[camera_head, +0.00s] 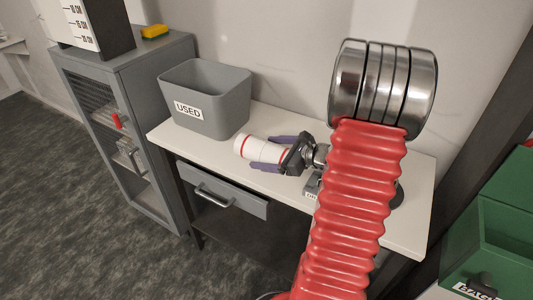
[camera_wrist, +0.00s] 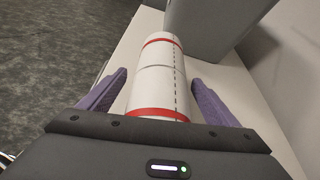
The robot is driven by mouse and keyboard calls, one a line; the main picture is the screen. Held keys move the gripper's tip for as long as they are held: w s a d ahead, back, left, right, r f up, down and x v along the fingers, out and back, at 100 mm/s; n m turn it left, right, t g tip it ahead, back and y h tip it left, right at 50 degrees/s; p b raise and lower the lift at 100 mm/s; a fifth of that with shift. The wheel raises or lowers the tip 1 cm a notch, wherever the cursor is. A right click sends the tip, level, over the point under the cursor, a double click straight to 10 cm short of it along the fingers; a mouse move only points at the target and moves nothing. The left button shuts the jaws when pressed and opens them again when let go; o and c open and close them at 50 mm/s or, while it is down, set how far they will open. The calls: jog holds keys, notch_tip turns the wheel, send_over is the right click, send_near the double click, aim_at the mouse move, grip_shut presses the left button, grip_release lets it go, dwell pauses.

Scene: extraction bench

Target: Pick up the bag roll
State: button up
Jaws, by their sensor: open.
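The bag roll (camera_head: 259,149) is a white cylinder with red bands, lying on the white bench top. In the wrist view the bag roll (camera_wrist: 160,80) points away from me, between my two purple fingers. My gripper (camera_head: 268,152) is open around the roll, with a finger on either side. In the wrist view my gripper (camera_wrist: 159,84) shows a gap between each finger and the roll. The roll's near end is hidden behind the gripper body.
A grey bin labelled USED (camera_head: 222,97) stands on the bench (camera_head: 408,225) just beyond the roll. A grey cabinet (camera_head: 140,75) with a yellow sponge on top is at the left. Green bins (camera_head: 495,235) are at the right. A drawer (camera_head: 222,190) sits below the bench's front edge.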

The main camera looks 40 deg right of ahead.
jog(key=c, duration=1.4)
